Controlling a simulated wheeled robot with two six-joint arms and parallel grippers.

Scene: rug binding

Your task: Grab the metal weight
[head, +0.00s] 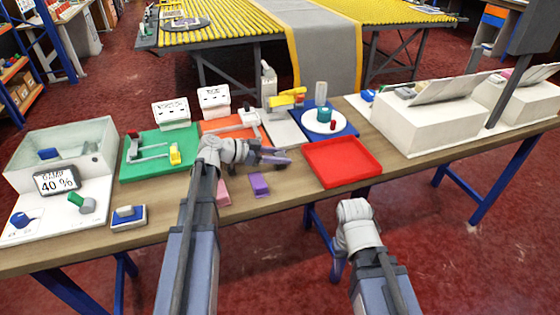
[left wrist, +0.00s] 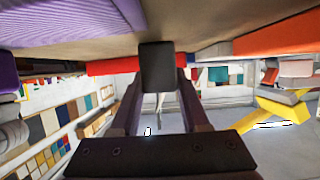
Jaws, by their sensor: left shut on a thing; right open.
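My left gripper (head: 278,158) is low over the workbench, left of the red tray. In the left wrist view its two dark fingers (left wrist: 157,92) are shut on a small dark block, which I take to be the metal weight (left wrist: 157,67). The block sits at the fingertips, close to the bench surface; I cannot tell whether it touches it. In the head view the weight is too small and covered to make out clearly. My right arm is in front of the bench, but its gripper fingers do not show.
A red tray (head: 350,161) lies right of the left gripper. Purple (head: 259,184) and pink (head: 222,192) blocks lie just in front. A green mat (head: 132,172), an orange mat (head: 222,124) and a blue mat (head: 345,131) lie behind. White machines (head: 437,130) stand at the right.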

